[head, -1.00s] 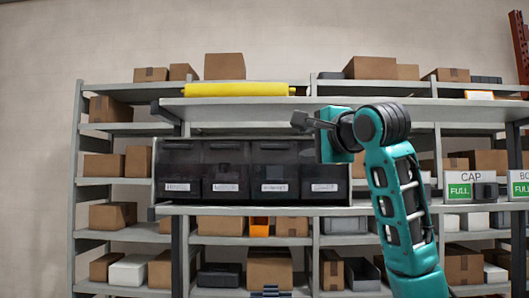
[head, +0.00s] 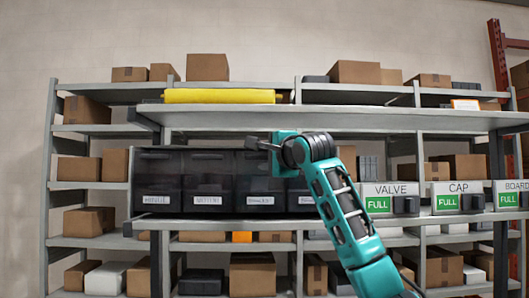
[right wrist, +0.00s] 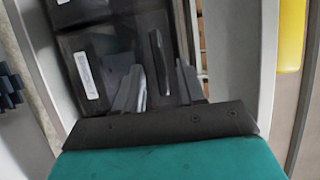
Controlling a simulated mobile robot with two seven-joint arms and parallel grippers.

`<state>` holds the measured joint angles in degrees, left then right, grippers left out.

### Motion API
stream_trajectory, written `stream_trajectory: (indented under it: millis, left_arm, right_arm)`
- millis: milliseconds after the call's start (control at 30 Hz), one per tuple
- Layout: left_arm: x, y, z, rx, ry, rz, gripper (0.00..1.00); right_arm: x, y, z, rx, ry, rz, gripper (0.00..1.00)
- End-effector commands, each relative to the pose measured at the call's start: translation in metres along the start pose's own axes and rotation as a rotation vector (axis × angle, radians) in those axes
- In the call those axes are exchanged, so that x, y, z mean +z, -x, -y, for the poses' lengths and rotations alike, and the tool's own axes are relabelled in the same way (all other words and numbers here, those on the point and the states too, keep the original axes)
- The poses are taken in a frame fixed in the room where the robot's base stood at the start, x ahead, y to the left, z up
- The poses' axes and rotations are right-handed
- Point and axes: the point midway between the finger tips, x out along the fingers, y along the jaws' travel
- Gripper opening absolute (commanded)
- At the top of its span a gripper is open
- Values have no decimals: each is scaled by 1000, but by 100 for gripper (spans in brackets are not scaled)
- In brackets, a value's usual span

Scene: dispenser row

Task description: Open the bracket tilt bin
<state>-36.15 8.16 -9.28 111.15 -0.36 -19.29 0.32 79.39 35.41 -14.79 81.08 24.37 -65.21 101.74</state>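A row of dark tilt bins (head: 208,177) with white labels stands on the shelf; all look shut. The labels are too small to read surely, so I cannot tell which is the bracket bin. My right gripper (head: 256,144) is at the upper edge of the third bin from the left (head: 254,177). In the right wrist view its two fingers (right wrist: 157,85) are apart, with a thin dark handle-like strip between them. A labelled bin front (right wrist: 85,75) lies just beyond; contact is unclear. My right arm partly hides the fourth bin. My left gripper is out of view.
A shelf board (head: 350,120) runs above the bins, close over my right gripper. A yellow roll (head: 220,96) lies above it. VALVE (head: 391,197) and CAP (head: 458,197) dispensers marked FULL stand to the right. Cardboard boxes fill the racks behind.

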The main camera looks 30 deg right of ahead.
Motion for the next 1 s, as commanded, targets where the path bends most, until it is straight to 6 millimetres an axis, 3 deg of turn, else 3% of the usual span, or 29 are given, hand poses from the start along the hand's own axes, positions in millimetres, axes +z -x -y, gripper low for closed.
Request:
stream_trajectory:
  millis: [200,467,900,1000]
  left_arm:
    - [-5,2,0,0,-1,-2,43]
    - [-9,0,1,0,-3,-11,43]
    - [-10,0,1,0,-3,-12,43]
    - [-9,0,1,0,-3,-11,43]
  right_arm:
    - [0,-14,0,0,0,0,39]
    - [0,-15,0,0,1,0,39]
    - [0,-14,-1,0,1,0,0]
    - [0,-14,-1,1,1,0,0]
